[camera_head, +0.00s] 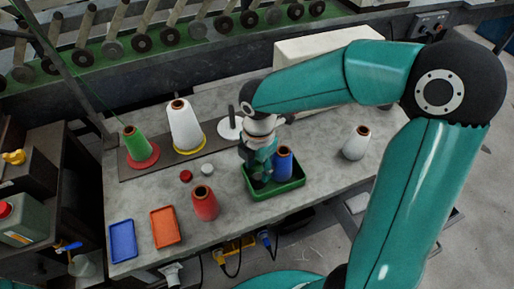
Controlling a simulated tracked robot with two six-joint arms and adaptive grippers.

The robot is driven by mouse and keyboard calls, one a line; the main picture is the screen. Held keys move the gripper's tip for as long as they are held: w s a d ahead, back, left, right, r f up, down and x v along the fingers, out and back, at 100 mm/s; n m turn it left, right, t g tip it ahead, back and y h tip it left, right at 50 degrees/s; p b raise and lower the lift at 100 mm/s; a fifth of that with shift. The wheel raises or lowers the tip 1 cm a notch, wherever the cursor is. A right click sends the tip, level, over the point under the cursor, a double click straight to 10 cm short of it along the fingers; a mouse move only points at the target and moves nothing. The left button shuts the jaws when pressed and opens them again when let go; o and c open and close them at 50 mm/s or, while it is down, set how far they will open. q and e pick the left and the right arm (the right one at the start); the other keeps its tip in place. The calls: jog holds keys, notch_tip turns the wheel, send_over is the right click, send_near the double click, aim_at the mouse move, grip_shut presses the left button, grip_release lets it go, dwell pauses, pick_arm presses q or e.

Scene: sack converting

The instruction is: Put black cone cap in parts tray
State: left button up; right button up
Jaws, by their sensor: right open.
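A green tray (290,186) with raised walls stands near the front edge of the table. A blue cone (283,164) stands upright in its right part. My right gripper (258,180) points down into the left part of the tray, beside the blue cone, and is open. Dark shapes show at its fingertips, but I cannot tell whether a black cone cap is among them. No black cap shows clearly elsewhere on the table. A red cap (186,175) and a white cap (207,169) lie left of the tray. My left gripper is out of view.
A red cone (205,203) stands left of the tray; a white cone (356,143) stands at right. Flat blue (122,241) and orange (165,227) trays lie front left. Green (138,146) and white (186,127) cones stand at the back. Table between tray and right cone is clear.

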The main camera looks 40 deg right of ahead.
aim_at(258, 176)
notch_tip(258, 176, up, 8)
jog(key=shift+r+p, duration=0.2)
jog(key=shift+p, duration=0.1)
dwell(0.4)
